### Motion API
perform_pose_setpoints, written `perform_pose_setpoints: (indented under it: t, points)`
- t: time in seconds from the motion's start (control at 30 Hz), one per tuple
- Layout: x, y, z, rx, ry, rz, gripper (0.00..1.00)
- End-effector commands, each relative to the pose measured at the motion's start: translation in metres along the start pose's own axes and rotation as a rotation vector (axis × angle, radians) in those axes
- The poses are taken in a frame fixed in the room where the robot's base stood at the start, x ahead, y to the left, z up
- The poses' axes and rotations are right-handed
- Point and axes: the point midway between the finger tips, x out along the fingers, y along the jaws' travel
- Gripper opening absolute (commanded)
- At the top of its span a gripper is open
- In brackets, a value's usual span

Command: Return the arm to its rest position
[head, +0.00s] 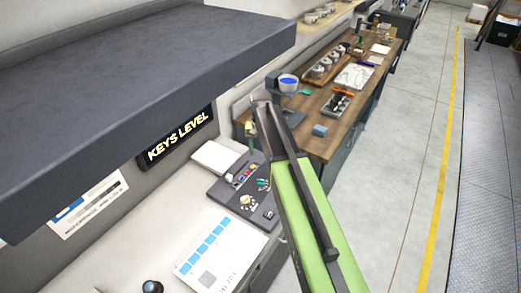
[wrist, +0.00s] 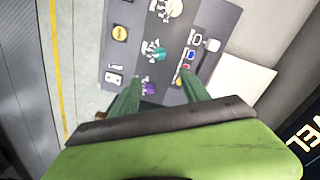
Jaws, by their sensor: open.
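My arm (head: 312,205), green with dark parts, rises from the bottom of the head view to a dark end beside the workbench. My gripper (wrist: 160,77) shows in the wrist view as two green fingers standing apart with nothing between them. Behind them is a dark panel (wrist: 177,22) with knobs, coloured buttons and small teal, yellow and purple parts. The same panel (head: 232,212) lies on the white counter in the head view, left of my arm. I cannot tell how far the fingers are above it.
A printed sheet (head: 219,251) lies on the counter. A wooden workbench (head: 312,104) with trays and a cup (head: 288,82) stands beyond. Open floor (head: 408,140) lies at right.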

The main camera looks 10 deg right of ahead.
Motion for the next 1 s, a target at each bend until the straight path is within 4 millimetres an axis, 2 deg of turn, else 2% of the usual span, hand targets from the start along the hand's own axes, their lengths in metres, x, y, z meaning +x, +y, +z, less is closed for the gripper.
perform_pose_setpoints:
  t: [0.17,0.27,0.37,0.5,0.63,0.7,0.8,1.0]
  points:
    - [0.002,0.000,0.000,0.000,0.000,0.000,0.54]
    - [0.021,0.005,0.017,-0.015,0.000,0.000,0.54]
    - [0.061,0.017,0.056,-0.061,0.000,0.000,0.54]
    - [0.119,0.036,0.120,-0.146,0.001,0.000,0.54]
    - [0.155,0.049,0.165,-0.214,0.001,0.000,0.54]
    - [0.165,0.054,0.180,-0.239,0.001,0.000,0.54]
    - [0.170,0.057,0.190,-0.258,0.001,0.000,0.54]
    - [0.166,0.057,0.190,-0.264,0.001,0.000,0.54]
